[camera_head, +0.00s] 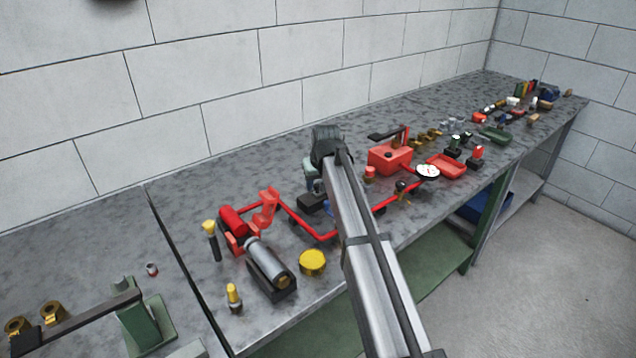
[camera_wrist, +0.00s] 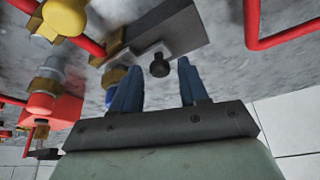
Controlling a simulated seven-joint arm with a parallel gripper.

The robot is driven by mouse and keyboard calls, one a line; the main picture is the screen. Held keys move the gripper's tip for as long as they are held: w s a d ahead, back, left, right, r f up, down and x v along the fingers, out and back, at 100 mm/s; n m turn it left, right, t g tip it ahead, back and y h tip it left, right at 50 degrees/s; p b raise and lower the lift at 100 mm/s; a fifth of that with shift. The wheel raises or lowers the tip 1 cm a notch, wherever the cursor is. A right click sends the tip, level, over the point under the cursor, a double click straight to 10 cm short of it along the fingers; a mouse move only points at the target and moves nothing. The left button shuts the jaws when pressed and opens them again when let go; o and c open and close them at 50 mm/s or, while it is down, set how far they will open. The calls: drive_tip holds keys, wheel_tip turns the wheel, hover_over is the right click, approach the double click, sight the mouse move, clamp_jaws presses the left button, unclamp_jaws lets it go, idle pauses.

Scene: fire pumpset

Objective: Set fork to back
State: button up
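No part is clearly recognisable as the fork. In the wrist view my gripper (camera_wrist: 160,72) is open, with its two blue fingers apart. A small black knob (camera_wrist: 159,67) on a pale square plate lies between the fingertips in the picture; I cannot tell whether they touch it. The plate sits on a dark grey block (camera_wrist: 182,28). In the head view my gripper (camera_head: 318,188) is partly hidden by my arm and points down over a dark block (camera_head: 312,204) beside the red pipe (camera_head: 310,229).
Around it on the grey bench stand a grey motor cylinder (camera_head: 268,262), a yellow cap (camera_head: 312,262), a red box (camera_head: 389,158), a white gauge (camera_head: 428,170) and a red tray (camera_head: 446,167). A green lever stand (camera_head: 146,322) is at lower left. Bare bench lies towards the wall.

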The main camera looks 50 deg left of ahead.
clamp_jaws()
drive_tip(key=shift+s, duration=0.1)
idle(0.3)
drive_tip(key=shift+s, duration=2.3)
drive_tip(key=shift+o, duration=0.8)
unclamp_jaws()
drive_tip(key=shift+r, duration=0.1)
drive_tip(key=v, duration=1.3)
drive_tip(key=shift+d+r, duration=0.25)
